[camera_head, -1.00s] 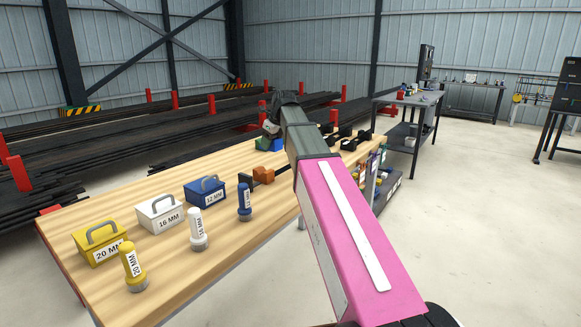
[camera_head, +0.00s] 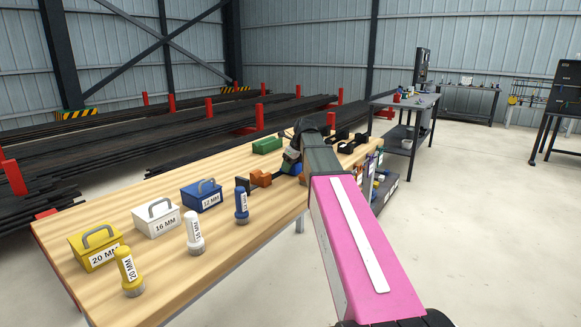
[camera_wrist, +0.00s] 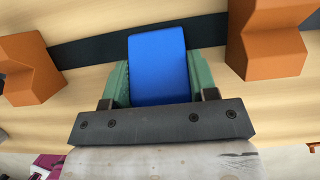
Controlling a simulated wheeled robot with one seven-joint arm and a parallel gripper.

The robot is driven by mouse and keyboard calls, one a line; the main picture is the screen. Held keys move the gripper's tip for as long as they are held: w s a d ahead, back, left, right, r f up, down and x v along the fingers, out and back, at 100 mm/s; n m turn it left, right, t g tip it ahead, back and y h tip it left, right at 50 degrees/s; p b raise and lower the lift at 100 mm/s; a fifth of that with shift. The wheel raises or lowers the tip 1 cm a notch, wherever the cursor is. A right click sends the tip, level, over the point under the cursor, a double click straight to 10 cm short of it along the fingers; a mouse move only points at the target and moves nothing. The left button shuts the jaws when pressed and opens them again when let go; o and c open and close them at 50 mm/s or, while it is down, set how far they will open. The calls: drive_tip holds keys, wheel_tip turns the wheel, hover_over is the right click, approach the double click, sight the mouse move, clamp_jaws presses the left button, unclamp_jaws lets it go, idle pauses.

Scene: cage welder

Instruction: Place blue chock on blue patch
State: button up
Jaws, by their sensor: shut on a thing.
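The blue chock (camera_wrist: 158,65) is between the green fingers of my gripper (camera_wrist: 157,85) in the wrist view, and the gripper is shut on it. In the head view my gripper (camera_head: 292,163) is over the far part of the wooden bench, with a bit of the blue chock (camera_head: 296,169) showing under it. In the wrist view an orange chock (camera_wrist: 25,72) is on the left and another orange block (camera_wrist: 266,42) on the right. A dark strip (camera_wrist: 85,47) runs across the bench behind the blue chock. I cannot make out a blue patch.
A green block (camera_head: 267,145) and an orange chock (camera_head: 261,178) are left of my gripper. Yellow (camera_head: 95,247), white (camera_head: 156,218) and blue (camera_head: 202,196) boxes stand on the near bench (camera_head: 75,212), with yellow, white and blue cylinders before them. Black items (camera_head: 350,140) lie beyond.

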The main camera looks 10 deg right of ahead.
drive_tip(key=shift+f, duration=0.15)
drive_tip(key=o, duration=0.9)
drive_tip(key=shift+o, duration=0.2)
